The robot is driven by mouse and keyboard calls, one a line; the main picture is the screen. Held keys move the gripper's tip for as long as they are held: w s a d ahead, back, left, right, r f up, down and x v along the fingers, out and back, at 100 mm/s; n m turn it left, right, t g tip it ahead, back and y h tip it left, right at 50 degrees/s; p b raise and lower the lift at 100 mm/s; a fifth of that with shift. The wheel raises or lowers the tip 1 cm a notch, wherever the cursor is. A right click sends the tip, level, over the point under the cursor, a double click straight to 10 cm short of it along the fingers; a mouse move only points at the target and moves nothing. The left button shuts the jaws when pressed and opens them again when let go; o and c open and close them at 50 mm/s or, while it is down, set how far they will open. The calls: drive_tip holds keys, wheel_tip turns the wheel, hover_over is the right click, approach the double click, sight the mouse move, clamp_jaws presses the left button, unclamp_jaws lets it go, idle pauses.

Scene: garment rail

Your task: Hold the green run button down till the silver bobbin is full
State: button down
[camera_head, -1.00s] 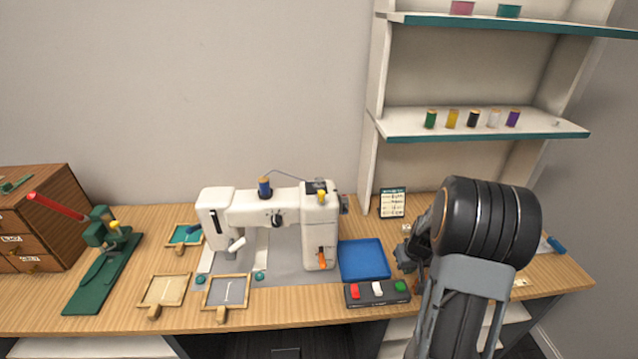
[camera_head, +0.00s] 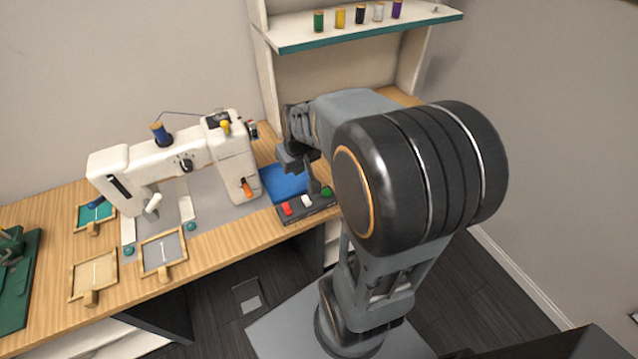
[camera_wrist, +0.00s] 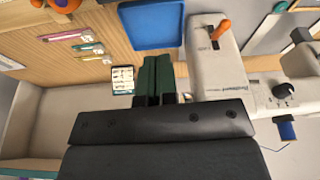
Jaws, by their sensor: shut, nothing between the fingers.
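The green run button (camera_head: 326,191) is at the right end of a dark button box (camera_head: 293,217), beside a white and a red button. My gripper (camera_head: 314,187) is over the box close to the green button; I cannot tell whether it touches. In the wrist view its dark green fingers (camera_wrist: 157,76) are together and empty. The white sewing machine (camera_head: 228,168) stands left of the box, with a blue thread spool (camera_head: 160,133) on top and a thread running right from it. I cannot make out the silver bobbin or how full it is.
A blue tray (camera_head: 284,186) lies behind the button box. An orange lever (camera_head: 246,188) is on the machine's front. Wooden frames (camera_head: 163,254) lie on the table at left. A shelf (camera_head: 360,30) with several thread spools is above. The wrist view shows a small card (camera_wrist: 122,80).

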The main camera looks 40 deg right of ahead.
drive_tip(key=s+a+r+t, duration=0.1)
drive_tip(key=s+a+r, duration=0.6)
drive_tip(key=s+a, duration=0.1)
drive_tip(key=shift+s+a+n, duration=0.3)
drive_tip(key=shift+s, duration=0.4)
drive_tip(key=shift+d, duration=0.1)
